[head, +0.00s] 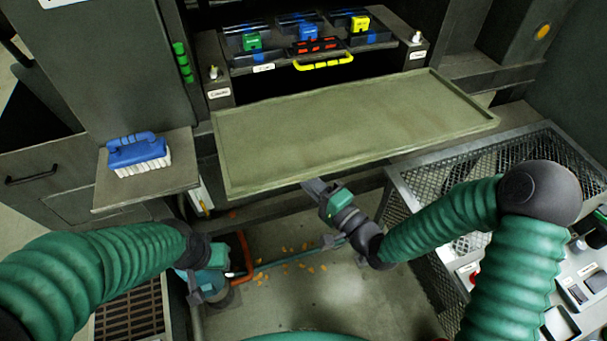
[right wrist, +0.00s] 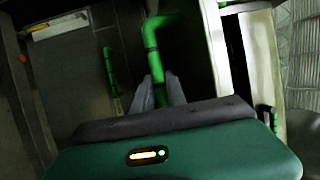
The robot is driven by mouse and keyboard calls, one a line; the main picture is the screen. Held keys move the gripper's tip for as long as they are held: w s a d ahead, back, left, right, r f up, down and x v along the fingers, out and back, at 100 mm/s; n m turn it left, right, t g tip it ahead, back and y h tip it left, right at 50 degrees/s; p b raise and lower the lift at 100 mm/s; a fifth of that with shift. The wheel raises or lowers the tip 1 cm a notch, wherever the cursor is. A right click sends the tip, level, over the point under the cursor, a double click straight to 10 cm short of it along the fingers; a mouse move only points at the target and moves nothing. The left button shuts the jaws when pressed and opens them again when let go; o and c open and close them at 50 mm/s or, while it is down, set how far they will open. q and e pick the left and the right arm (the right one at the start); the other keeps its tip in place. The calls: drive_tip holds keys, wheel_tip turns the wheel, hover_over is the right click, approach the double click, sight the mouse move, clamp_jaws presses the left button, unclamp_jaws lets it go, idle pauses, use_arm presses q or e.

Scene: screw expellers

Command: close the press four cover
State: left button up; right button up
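A wide flat olive panel (head: 350,130) with a raised rim lies open in front of the press housing; its label is unreadable, so I cannot tell if it is the press four cover. My right gripper (head: 312,186) is at the panel's front edge, partly hidden. In the right wrist view its two fingers (right wrist: 160,92) straddle a green bent bar handle (right wrist: 151,55); whether they are clamped on it is unclear. My left gripper (head: 214,288) is low at the left, by an orange handle (head: 245,252) and a teal rod; its fingers are unclear.
A blue brush (head: 138,153) lies on a side shelf (head: 166,186) at left. A metal mesh structure (head: 540,145) stands at right, near my right arm. Above the panel is a yellow handle (head: 324,63). Orange scraps (head: 290,262) litter the floor.

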clamp_jaws()
drive_tip(key=shift+s+f, duration=0.1)
drive_tip(key=shift+f, duration=0.1)
idle(0.8)
